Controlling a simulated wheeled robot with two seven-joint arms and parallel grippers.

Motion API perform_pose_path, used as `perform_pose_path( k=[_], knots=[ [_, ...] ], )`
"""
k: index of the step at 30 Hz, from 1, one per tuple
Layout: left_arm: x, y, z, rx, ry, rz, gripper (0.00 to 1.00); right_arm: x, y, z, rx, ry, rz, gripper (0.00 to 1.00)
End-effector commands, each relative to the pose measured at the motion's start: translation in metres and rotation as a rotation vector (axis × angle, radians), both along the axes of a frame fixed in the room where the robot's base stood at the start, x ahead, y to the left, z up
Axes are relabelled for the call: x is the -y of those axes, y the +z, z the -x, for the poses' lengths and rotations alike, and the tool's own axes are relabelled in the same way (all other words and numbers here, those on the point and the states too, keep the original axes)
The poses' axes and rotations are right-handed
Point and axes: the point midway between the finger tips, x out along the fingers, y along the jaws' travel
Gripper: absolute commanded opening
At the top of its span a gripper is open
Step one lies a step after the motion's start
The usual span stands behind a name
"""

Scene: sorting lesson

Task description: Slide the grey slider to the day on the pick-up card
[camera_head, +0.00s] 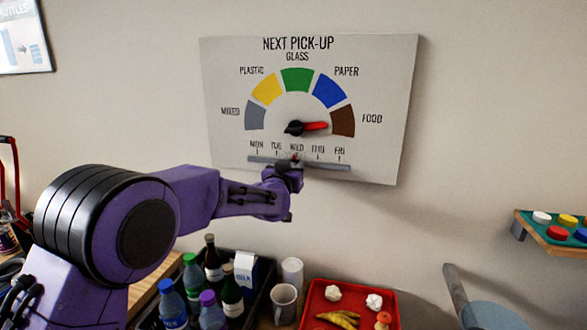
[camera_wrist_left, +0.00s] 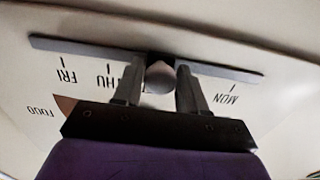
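The NEXT PICK-UP board (camera_head: 225,100) is on the wall, with a horizontal slider rail (camera_head: 335,166) below the day labels MON to FRI. The slider is near WED in the head view, largely hidden by my gripper. Its round grey knob (camera_wrist_left: 159,77) shows in the left wrist view. My left gripper (camera_head: 288,172) is at the rail; its two fingers (camera_wrist_left: 160,82) stand on either side of the knob, with what look like narrow gaps. I cannot tell whether either finger touches it. I see no separate pick-up card. My right gripper is out of view.
Above the rail is a coloured dial with a red pointer (camera_head: 316,126) towards FOOD. Below stand a dark crate of bottles (camera_head: 230,290), a white mug (camera_head: 284,302) and a red tray (camera_head: 312,295). A shelf with coloured discs (camera_head: 548,238) is at the right.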

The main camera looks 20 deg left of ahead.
Motion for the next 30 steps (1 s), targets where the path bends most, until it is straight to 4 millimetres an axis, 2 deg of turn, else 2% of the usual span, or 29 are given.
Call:
perform_pose_path(
  k=[11,14,21,24,30],
  knots=[
    [0.003,-0.002,0.003,-0.001,-0.004,0.000,0.55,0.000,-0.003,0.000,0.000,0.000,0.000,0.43],
    [0.004,-0.003,0.018,0.000,-0.005,0.000,0.55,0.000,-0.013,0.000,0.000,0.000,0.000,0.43],
    [0.008,-0.004,0.076,0.002,-0.005,-0.001,0.55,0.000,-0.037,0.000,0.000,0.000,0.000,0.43],
    [0.009,-0.002,0.093,0.002,-0.005,-0.002,0.55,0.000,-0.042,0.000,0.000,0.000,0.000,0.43],
    [0.009,-0.001,0.105,0.000,-0.004,-0.002,0.55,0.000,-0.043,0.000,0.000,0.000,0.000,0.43]
  ],
)
